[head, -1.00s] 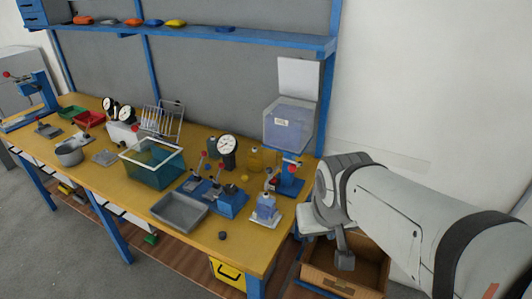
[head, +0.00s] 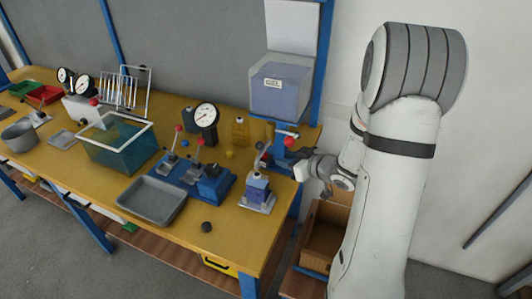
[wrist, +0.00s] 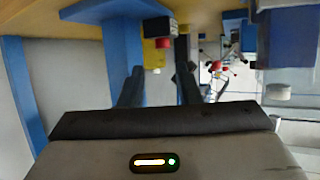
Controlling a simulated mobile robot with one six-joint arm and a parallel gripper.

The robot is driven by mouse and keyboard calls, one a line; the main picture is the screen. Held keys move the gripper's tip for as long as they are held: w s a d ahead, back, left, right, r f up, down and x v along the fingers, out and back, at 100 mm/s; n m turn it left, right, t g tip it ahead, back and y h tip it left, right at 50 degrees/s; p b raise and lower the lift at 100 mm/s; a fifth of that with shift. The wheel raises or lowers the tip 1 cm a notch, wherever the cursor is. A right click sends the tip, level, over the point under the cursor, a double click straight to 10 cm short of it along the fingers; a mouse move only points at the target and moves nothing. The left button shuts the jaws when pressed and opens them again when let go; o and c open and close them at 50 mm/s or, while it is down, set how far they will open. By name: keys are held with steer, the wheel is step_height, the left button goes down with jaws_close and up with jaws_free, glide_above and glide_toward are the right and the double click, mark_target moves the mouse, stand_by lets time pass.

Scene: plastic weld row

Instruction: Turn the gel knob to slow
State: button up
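The clear tank marked GEL (head: 280,88) holds bluish gel and sits above a blue stand (head: 283,158) at the right end of the bench. A red knob (head: 289,142) shows on the front of this stand; its setting cannot be read. My gripper (head: 301,171) is just right of and below the knob, apart from it. In the wrist view my gripper (wrist: 158,85) has two dark fingers spread with nothing between them. A red piece (wrist: 163,43) under a black block shows beyond the fingertips, probably the knob.
Lever presses (head: 205,182), a dial gauge (head: 206,116), a grey tray (head: 152,201) and a glass tank (head: 118,147) crowd the bench. An open brown box (head: 322,238) is below, right of the bench end.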

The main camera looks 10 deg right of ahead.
mark_target(266, 155)
steer(key=x, duration=0.8)
steer(key=shift+s+a, duration=0.1)
steer(key=shift+c, duration=0.5)
